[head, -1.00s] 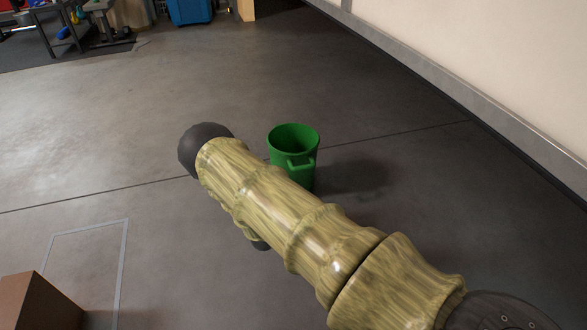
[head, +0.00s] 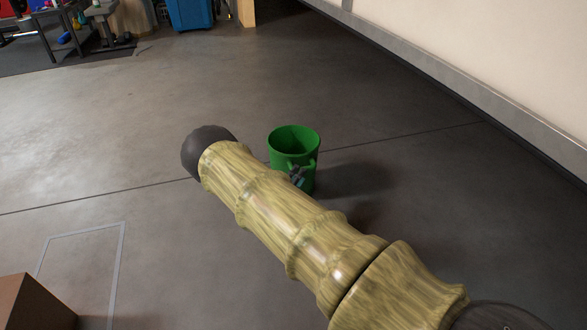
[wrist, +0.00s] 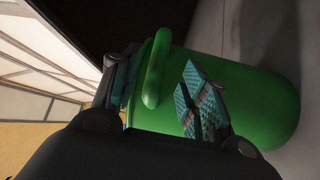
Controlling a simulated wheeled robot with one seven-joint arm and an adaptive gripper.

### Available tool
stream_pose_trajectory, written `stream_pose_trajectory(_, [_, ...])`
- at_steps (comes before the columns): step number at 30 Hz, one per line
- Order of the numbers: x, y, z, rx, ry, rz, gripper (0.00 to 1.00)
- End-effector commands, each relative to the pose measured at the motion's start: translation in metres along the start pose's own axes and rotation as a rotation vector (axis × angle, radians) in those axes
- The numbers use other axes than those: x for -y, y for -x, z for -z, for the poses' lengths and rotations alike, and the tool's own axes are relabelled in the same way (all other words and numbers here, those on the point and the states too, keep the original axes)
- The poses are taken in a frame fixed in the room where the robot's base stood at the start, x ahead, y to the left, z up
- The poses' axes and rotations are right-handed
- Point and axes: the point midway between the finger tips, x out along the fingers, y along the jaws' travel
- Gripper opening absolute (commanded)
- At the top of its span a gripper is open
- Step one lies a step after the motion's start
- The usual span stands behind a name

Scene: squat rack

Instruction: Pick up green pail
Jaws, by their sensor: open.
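The green pail (head: 281,158) stands upright on the floor just beyond my arm in the head view; my arm hides part of its lower side. In the wrist view the pail (wrist: 258,105) fills the middle and right, lying sideways in the picture. Its loop handle (wrist: 155,66) sticks out towards the camera. My gripper (wrist: 160,92) is open, with one teal-padded finger on each side of the handle. I cannot tell whether either finger touches it. In the head view a fingertip of my gripper (head: 297,176) shows against the pail's near side, by the handle.
A brown box (head: 32,305) sits at the lower left. A wall (head: 480,60) runs along the right. A blue bin (head: 190,12) and a dark rack (head: 70,35) stand far back. The grey floor around the pail is clear.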

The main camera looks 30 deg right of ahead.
Motion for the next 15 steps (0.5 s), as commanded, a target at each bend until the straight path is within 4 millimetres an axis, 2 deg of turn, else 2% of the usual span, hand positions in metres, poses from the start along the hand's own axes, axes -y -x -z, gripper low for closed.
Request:
stream_pose_trajectory(9, [-0.001,-0.038,-0.003,0.0,0.0,-0.001,0.44])
stream_pose_trajectory(15, [-0.004,-0.042,-0.002,0.0,0.0,-0.001,0.44])
